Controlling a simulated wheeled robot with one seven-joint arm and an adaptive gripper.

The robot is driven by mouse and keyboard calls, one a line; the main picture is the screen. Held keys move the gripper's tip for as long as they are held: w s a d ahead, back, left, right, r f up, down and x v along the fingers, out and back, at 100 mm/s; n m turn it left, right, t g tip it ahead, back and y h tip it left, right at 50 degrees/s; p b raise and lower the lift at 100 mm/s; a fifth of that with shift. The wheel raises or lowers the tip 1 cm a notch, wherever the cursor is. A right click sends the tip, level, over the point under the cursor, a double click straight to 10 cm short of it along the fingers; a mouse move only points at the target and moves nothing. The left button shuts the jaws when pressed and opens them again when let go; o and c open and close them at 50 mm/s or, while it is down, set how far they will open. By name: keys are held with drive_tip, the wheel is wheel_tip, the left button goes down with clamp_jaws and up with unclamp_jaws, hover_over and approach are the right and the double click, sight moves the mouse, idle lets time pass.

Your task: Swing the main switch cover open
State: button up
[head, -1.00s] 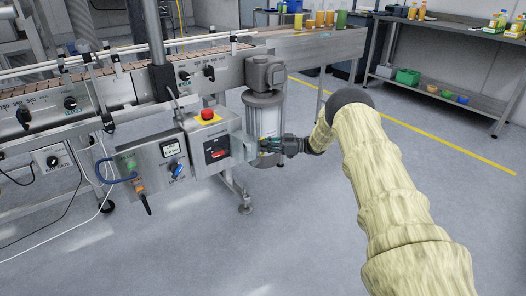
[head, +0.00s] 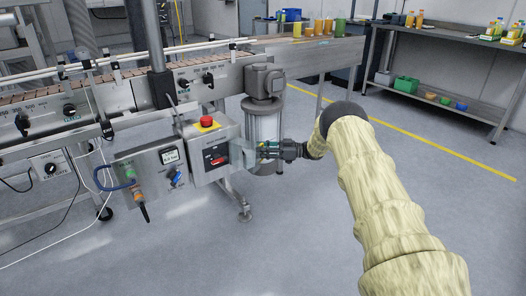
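The grey switch box (head: 208,132) stands below the conveyor, with a red emergency button (head: 206,122) on top. The main switch (head: 217,155) shows on its front as a dark panel with a red part. A pale see-through cover (head: 238,153) stands out at the right side of the switch, apparently swung away from the box face. My gripper (head: 262,150) reaches in from the right, with its fingertips at the cover's outer edge. Whether the fingers are closed on the cover or only touch it is too small to tell.
A control panel (head: 150,172) with a display and a blue knob is left of the switch box. A motor and cylinder (head: 264,105) stand close behind my gripper. The conveyor (head: 215,75) runs above. The floor (head: 270,235) in front is clear.

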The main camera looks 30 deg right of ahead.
drive_tip(key=v, duration=1.2)
drive_tip(key=shift+s, duration=0.1)
idle(0.5)
